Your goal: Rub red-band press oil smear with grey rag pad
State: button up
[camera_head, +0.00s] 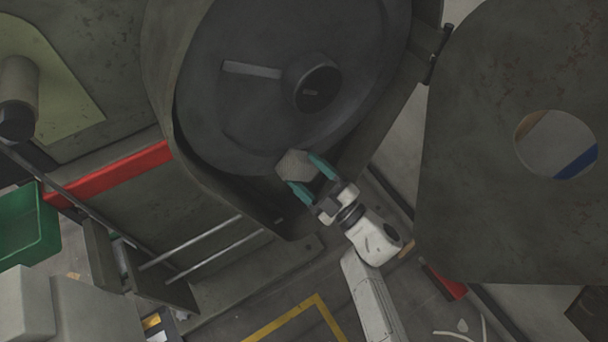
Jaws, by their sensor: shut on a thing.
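My gripper (311,178) has teal fingers and is shut on the grey rag pad (295,164). The pad is at the lower edge of the large dark round wheel (250,110) of a press and seems to lie against it, though I cannot tell if it touches. The press carries a red band (120,172) at the left, below the wheel. I see no clear oil smear; a darker patch on the wheel may be only a recess or shadow, and the pad hides the surface behind it.
A large dark plate with a round hole (510,110) stands open at the right, close to my arm. Two metal rods (205,243) stick out at the lower left. A green bin (28,228) is at the far left. Yellow tape (290,315) marks the floor below.

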jog(key=w+d, duration=0.2)
jog(key=shift+d, duration=0.4)
jog(key=shift+s+a, duration=0.1)
jog(key=shift+s+a, duration=0.5)
jog(key=shift+a, duration=0.4)
jog(key=shift+s+a, duration=0.5)
jog(key=shift+a, duration=0.35)
jog(key=shift+s+a+r, duration=0.1)
jog(key=shift+s+a, duration=0.5)
jog(key=shift+a, duration=0.2)
jog(key=shift+s+a, duration=0.55)
jog(key=shift+a, duration=0.2)
jog(key=shift+d, duration=0.1)
jog(key=w+d, duration=0.4)
jog(key=d, duration=0.2)
jog(key=shift+w+d, duration=0.2)
jog(key=shift+w, duration=0.15)
